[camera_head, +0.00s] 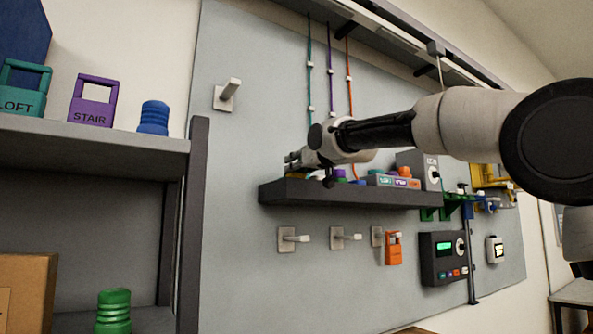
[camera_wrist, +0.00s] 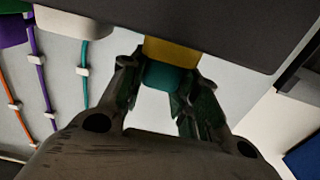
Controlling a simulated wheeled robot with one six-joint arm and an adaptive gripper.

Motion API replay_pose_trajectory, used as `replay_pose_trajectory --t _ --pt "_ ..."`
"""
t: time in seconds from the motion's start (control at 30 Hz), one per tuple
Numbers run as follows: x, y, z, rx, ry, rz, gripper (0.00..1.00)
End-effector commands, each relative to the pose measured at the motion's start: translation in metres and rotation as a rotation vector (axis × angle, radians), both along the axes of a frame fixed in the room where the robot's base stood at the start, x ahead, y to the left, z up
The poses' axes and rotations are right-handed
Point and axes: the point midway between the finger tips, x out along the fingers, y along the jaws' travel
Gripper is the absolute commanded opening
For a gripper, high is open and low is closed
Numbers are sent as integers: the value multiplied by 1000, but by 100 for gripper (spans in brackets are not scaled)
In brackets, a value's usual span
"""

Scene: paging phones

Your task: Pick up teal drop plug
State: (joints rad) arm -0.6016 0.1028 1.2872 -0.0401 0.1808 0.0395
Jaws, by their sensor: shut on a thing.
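The teal drop plug (camera_wrist: 168,77) shows in the wrist view between the two fingers of my gripper (camera_wrist: 163,84), which is shut on it. A yellow piece (camera_wrist: 172,47) adjoins the plug, between it and the dark ledge (camera_wrist: 200,22). I cannot tell whether the plug still touches the yellow piece. In the head view my gripper (camera_head: 298,161) is over the left end of the dark wall ledge (camera_head: 350,195); the plug cannot be made out there.
On the ledge stand a purple plug (camera_head: 340,173), an orange plug (camera_head: 404,171) and a labelled grey block (camera_head: 380,180). Teal, purple and orange cords (camera_head: 349,77) run down the board behind. A shelf (camera_head: 90,140) at left holds tags and a blue plug (camera_head: 153,117).

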Motion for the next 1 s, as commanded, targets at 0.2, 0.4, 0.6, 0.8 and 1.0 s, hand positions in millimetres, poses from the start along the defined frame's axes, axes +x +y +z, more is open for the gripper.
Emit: replay_pose_trajectory --t 0.2,0.4,0.6,0.8,1.0 --pt "0 0 15 2 -2 -1 7" --pt "0 0 51 1 -4 0 7" --pt "1 0 84 1 -2 0 7" --pt "0 0 98 1 -1 0 7" --pt "0 0 100 0 0 0 7"
